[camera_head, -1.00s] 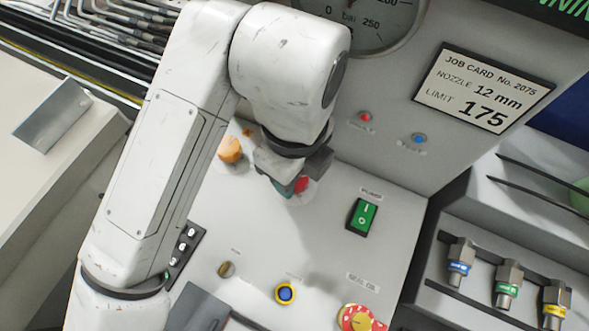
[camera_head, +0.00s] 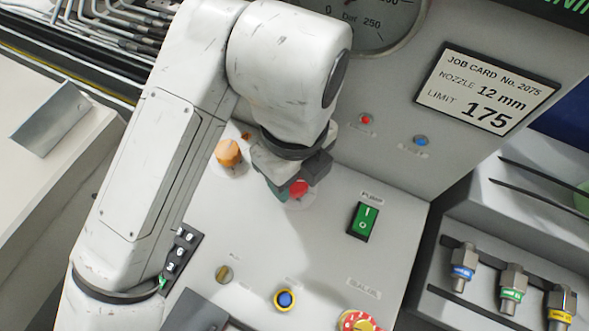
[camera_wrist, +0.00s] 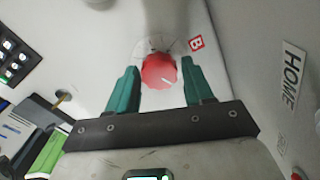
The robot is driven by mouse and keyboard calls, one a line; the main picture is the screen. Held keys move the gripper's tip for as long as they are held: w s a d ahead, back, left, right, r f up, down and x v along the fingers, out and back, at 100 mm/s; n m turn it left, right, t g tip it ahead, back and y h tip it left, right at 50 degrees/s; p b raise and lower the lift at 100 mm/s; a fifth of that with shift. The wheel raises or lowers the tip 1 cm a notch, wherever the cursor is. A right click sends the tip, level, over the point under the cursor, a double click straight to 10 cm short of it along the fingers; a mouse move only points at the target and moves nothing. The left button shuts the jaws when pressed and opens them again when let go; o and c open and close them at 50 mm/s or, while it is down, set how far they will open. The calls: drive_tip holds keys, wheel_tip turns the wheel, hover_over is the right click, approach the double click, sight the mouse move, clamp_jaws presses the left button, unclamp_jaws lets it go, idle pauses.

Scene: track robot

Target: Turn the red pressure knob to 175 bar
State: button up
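The red pressure knob (camera_head: 298,188) sits on the sloping white panel, partly hidden by my gripper in the head view. In the wrist view the knob (camera_wrist: 158,71) shows a short white pointer line and a scale around its far side. The job card (camera_head: 487,90) reads limit 175.
An orange knob (camera_head: 229,152) stands close left of my gripper. Nozzles (camera_head: 513,288) stand at right.

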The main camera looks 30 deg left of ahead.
drive_tip(key=shift+o, duration=1.2)
drive_tip(key=shift+r, duration=0.35)
wheel_tip(320, 180, up, 3)
drive_tip(key=shift+a+f, duration=0.1)
drive_tip(key=shift+f, duration=0.1)
drive_tip(key=s+d+r, duration=0.6)
drive_tip(key=s+r, duration=0.3)
drive_tip(key=s, duration=0.3)
drive_tip(key=shift+s+d+r, duration=0.15)
drive_tip(key=shift+s+r, duration=0.2)
drive_tip(key=shift+r, duration=0.05)
